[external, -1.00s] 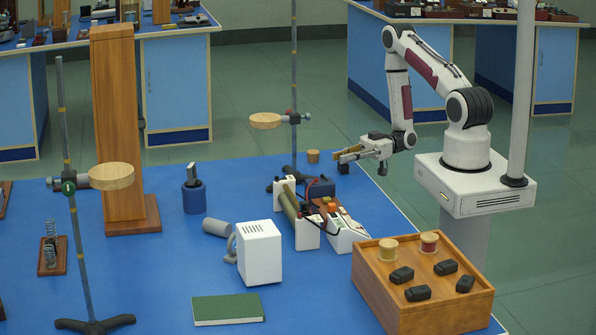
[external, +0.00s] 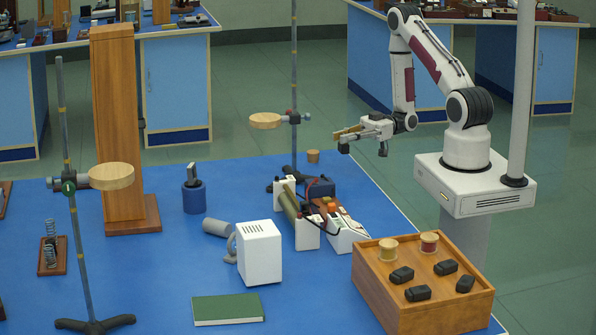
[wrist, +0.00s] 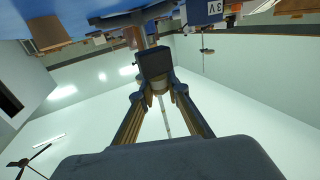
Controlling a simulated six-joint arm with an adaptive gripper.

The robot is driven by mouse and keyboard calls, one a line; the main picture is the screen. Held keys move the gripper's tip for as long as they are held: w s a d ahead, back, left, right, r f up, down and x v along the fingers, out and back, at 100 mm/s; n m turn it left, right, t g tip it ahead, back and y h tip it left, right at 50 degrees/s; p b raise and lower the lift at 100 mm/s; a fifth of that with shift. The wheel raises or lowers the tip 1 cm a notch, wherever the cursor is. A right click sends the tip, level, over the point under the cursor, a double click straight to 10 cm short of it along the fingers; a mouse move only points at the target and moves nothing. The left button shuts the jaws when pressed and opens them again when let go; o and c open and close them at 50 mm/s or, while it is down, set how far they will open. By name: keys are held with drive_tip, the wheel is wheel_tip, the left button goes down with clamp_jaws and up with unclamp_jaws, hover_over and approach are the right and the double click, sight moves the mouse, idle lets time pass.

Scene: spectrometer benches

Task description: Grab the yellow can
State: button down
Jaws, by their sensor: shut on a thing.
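My gripper (external: 347,137) is raised above the far right part of the blue table, its tan fingers pointing left. In the wrist view, the fingers close together around a small dark block (wrist: 153,62) at their tips. No clearly yellow can shows in the grip. A pale yellow spool-shaped thing (external: 388,249) stands upright on the wooden box, apart from my gripper. A similar red-banded one (external: 429,242) stands to its right.
The wooden box (external: 425,302) also carries several black blocks. A clamp stand with a wooden disc (external: 265,121) rises left of my gripper. A small brown cylinder (external: 313,156), a white-ended coil apparatus (external: 306,233) and a white box (external: 259,253) stand on the table (external: 180,265).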

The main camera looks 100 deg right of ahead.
drive_tip(key=shift+r, duration=1.75)
